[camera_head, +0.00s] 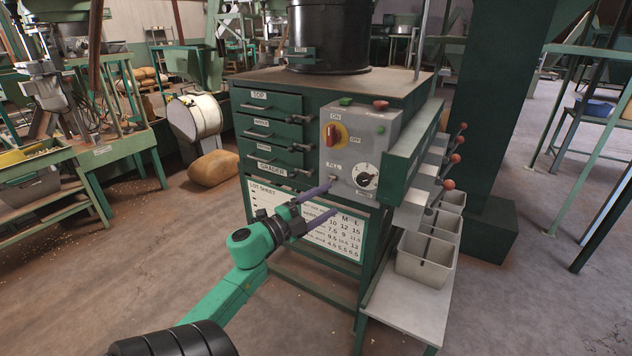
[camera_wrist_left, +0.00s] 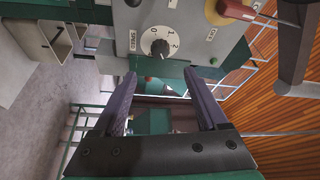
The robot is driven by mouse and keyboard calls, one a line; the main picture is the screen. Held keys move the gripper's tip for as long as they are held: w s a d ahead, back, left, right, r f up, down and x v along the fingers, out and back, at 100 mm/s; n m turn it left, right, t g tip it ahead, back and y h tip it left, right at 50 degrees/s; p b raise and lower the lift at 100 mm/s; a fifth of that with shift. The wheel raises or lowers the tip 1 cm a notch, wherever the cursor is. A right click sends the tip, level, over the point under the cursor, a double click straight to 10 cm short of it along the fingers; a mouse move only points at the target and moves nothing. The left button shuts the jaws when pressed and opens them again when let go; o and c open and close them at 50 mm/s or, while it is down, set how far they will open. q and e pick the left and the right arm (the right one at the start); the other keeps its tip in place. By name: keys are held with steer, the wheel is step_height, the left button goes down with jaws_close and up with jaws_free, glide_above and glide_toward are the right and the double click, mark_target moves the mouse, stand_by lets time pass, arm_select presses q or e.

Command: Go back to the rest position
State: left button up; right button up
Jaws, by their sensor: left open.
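My left gripper (camera_head: 318,206) is open and empty in front of the green grader cabinet (camera_head: 270,180), at the height of the lot sheet (camera_head: 262,205) and just below the grey control box (camera_head: 385,135). One fingertip reaches up near the fill switch (camera_head: 333,179). Its two purple-grey fingers also show in the left wrist view (camera_wrist_left: 160,90), with nothing between them. The speed dial (camera_wrist_left: 160,42) and the control box sit beyond the fingers there; the dial (camera_head: 366,175) also shows in the head view. My right gripper is in neither view.
Grey bins (camera_head: 425,259) stand on a low shelf at the cabinet's right, under red-knobbed levers (camera_head: 455,158). A black drum (camera_head: 329,40) sits on top. A brown sack (camera_head: 213,169) lies on the floor at left. The floor at front left is mostly clear.

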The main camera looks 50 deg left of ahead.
arm_select(q)
steer(key=s, duration=0.3)
steer(key=shift+f, duration=0.15)
stand_by(0.3)
steer(key=s+a+f+n+g+y+p, duration=0.15)
steer(key=f+n, duration=0.25)
steer(key=f, duration=0.5)
steer(key=a+f+n+g+y, duration=0.2)
steer(key=f+n+y, duration=0.1)
steer(key=f, duration=0.6)
steer(key=s+d+f+n+g, duration=0.1)
steer(key=s+f+n+g, duration=0.1)
steer(key=f, duration=0.6)
steer(key=s+d+f+n+g, duration=0.2)
steer(key=s+f, duration=0.1)
steer(key=f, duration=0.5)
steer(key=s+d+f+n+g+h+p, duration=0.1)
steer(key=s+d+f+g, duration=0.4)
steer(key=s+d+f, duration=0.5)
steer(key=s+d+f+n+g+h+p, duration=0.1)
steer(key=s+d+f+g+h, duration=0.1)
steer(key=s+d+f+g, duration=0.3)
steer(key=s+d+f, duration=0.4)
steer(key=s+f, duration=0.2)
steer(key=s, duration=0.3)
steer(key=shift+s+d+f+g+p, duration=0.15)
steer(key=shift+s+d+g+p, duration=0.2)
steer(key=shift+s+d+p, duration=0.05)
steer(key=shift+h, duration=0.25)
